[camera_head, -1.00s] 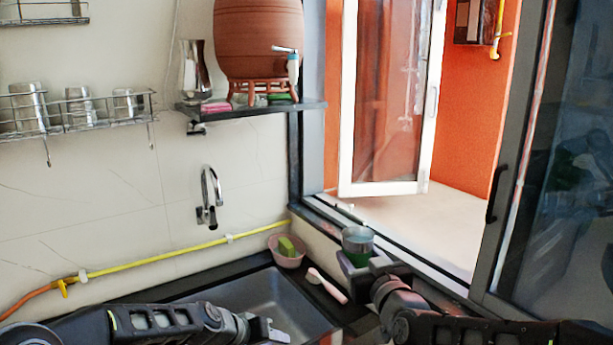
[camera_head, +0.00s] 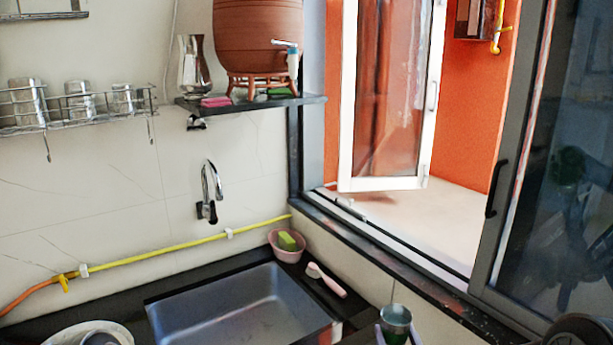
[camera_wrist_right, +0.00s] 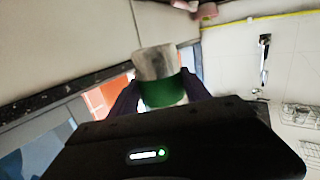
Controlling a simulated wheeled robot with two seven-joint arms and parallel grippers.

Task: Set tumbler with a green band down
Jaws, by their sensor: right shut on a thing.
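The tumbler with a green band (camera_head: 396,314) is at the bottom of the head view, right of the sink. It is metallic with an open top, and its lower part is cut off by the frame. My right gripper (camera_head: 396,335) has a finger on each side of it and is shut on it. In the right wrist view the tumbler (camera_wrist_right: 155,64) sits between the two dark fingers (camera_wrist_right: 160,92), with its green band at the fingers. What lies directly under the tumbler is hidden. My left gripper is not in view.
The sink (camera_head: 235,300) is left of the tumbler. A pink bowl with a sponge (camera_head: 287,255) and a pink-handled brush (camera_head: 326,279) lie on the dark counter. The window sill (camera_head: 400,262) runs behind. A wire rack (camera_head: 75,122) and a shelf with a clay pot (camera_head: 258,45) are higher up.

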